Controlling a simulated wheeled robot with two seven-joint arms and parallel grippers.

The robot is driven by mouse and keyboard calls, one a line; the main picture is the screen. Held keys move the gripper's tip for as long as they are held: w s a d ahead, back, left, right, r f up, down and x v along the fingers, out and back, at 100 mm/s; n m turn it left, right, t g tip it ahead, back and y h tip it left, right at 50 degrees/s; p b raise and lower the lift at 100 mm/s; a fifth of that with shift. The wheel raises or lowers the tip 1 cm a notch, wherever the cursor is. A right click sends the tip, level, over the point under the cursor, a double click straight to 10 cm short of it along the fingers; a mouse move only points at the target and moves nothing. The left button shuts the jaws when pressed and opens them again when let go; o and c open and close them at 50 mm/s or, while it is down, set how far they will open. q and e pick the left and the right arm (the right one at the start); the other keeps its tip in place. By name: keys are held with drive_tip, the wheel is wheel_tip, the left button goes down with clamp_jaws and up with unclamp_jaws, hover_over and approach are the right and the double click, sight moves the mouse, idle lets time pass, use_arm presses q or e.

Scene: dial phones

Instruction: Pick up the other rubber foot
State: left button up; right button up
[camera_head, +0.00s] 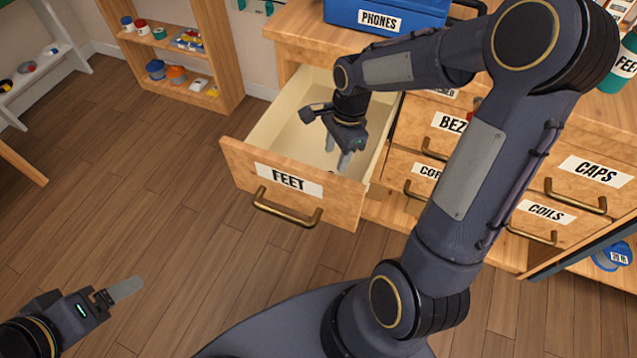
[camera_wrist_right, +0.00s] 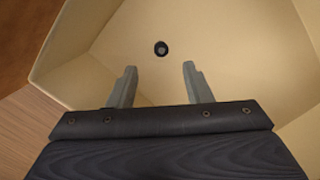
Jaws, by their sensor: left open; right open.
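A small black round rubber foot (camera_wrist_right: 161,48) lies on the cream floor of the open drawer in the right wrist view. My right gripper (camera_wrist_right: 158,84) is open and empty, with the foot ahead of and between its fingertips, apart from them. In the head view my right gripper (camera_head: 338,160) reaches down into the open drawer labelled FEET (camera_head: 287,181). I cannot make out the foot surely in that view. My left gripper (camera_head: 125,290) is open and empty over the wooden floor at the lower left, far from the drawer.
The drawer walls stand close around my right gripper. Closed drawers labelled CAPS (camera_head: 590,172) and COILS (camera_head: 545,213) are at the right. A blue PHONES box (camera_head: 385,15) sits on the cabinet top. A shelf (camera_head: 215,55) stands behind.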

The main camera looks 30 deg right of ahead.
sight(332, 171)
drive_tip(key=f+b, duration=0.1)
drive_tip(key=f, duration=0.1)
drive_tip(key=f+b, duration=0.1)
drive_tip(key=f, duration=0.1)
drive_tip(key=a+f, duration=0.1)
drive_tip(key=f, duration=0.2)
drive_tip(key=shift+w+b, duration=0.1)
drive_tip(key=shift+b, duration=0.3)
drive_tip(key=shift+r, duration=0.1)
clamp_jaws()
